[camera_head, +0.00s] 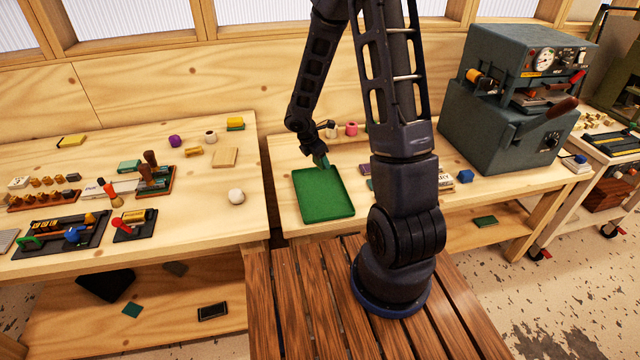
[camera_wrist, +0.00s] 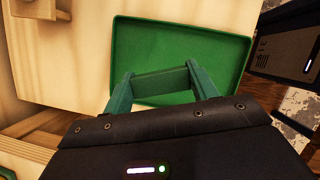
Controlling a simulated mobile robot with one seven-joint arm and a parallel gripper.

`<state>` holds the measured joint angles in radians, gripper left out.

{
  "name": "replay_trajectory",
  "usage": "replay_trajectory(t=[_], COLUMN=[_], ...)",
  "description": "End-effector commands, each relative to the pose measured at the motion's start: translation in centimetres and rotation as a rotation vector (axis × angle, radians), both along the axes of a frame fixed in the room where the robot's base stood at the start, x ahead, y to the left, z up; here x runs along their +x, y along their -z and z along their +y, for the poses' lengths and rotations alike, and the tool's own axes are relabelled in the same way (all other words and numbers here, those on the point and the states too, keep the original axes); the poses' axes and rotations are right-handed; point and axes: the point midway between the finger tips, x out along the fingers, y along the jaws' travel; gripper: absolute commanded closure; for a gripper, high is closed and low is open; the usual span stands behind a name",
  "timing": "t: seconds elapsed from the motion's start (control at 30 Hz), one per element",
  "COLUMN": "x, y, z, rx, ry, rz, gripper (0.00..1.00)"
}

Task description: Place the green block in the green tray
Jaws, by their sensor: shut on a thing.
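The green tray (camera_head: 323,195) lies flat on the right bench, in front of my arm's end. Its floor is bare where it shows. In the wrist view the tray (camera_wrist: 180,42) fills the upper middle. My gripper (camera_head: 321,158) is over the tray's far edge in the head view. In the wrist view its two teal fingers are shut on the green block (camera_wrist: 161,84), which spans the space between them. The block overlaps the tray's near rim in that view. Its height above the tray is hard to tell. In the head view the block is too small to separate from the fingers.
A pink roll (camera_head: 351,129) stands behind the tray. A gap separates the benches. A white ball (camera_head: 236,197) lies on the left bench.

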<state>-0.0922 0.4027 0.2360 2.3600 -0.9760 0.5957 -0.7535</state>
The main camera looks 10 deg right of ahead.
Motion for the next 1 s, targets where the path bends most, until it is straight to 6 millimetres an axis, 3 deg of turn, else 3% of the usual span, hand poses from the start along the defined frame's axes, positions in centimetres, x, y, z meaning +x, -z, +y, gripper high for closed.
replay_trajectory(t=[0.4, 0.67, 1.0], x=[0.0, 0.0, 0.0], y=[6.7, 8.1, 11.3], z=[0.0, 0.0, 0.0], rx=[-0.001, 0.000, 0.000], ry=[-0.001, -0.001, -0.001], rz=[0.002, 0.001, 0.001], gripper=[0.66, 0.66, 0.66])
